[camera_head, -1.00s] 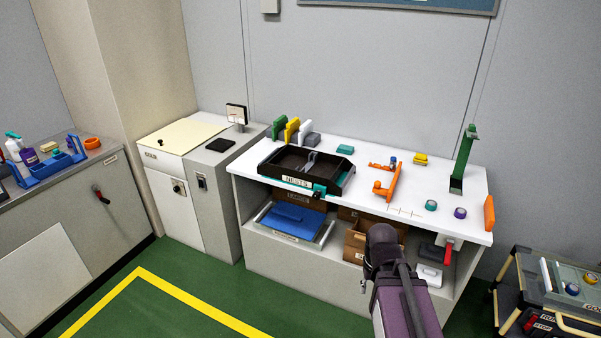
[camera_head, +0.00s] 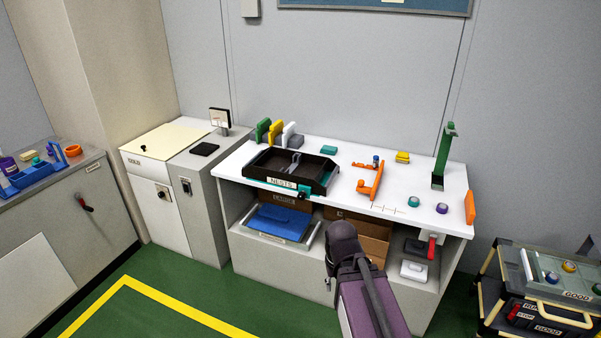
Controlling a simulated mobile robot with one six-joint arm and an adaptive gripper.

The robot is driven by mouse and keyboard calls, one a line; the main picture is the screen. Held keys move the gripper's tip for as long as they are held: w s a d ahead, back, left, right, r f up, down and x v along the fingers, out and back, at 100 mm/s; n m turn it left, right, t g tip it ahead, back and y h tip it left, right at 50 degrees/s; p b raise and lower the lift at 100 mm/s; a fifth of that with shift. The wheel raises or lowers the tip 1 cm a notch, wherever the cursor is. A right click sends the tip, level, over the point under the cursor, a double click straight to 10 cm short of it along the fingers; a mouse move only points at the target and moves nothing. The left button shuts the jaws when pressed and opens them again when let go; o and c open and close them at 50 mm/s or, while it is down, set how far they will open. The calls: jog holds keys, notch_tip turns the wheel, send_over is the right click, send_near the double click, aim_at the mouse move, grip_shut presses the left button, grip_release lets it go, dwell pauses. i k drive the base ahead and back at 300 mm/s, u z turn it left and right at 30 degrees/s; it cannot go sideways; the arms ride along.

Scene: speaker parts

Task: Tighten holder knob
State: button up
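An orange holder (camera_head: 372,184) stands on the white workbench (camera_head: 340,205), right of the black tray. A small blue knob (camera_head: 376,160) sits at its back end; I cannot tell how tight it is or whether it is the holder knob. A teal knob-like part (camera_head: 304,193) is at the front right corner of the black tray (camera_head: 333,180) labelled NESTS. My dark-and-purple arm rises from the bottom edge in front of the bench, apart from the holder. My gripper's fingers cannot be made out.
A green upright stand (camera_head: 443,160), a teal round part (camera_head: 413,202) and a purple one (camera_head: 442,208) are on the bench's right side. A red handle (camera_head: 432,246) hangs at its front. A cart (camera_head: 540,300) stands at right. Green floor is open at left front.

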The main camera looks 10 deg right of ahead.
aim_at(302, 197)
jog(key=z, duration=0.05)
jog(key=i, duration=1)
jog(key=u, duration=0.05)
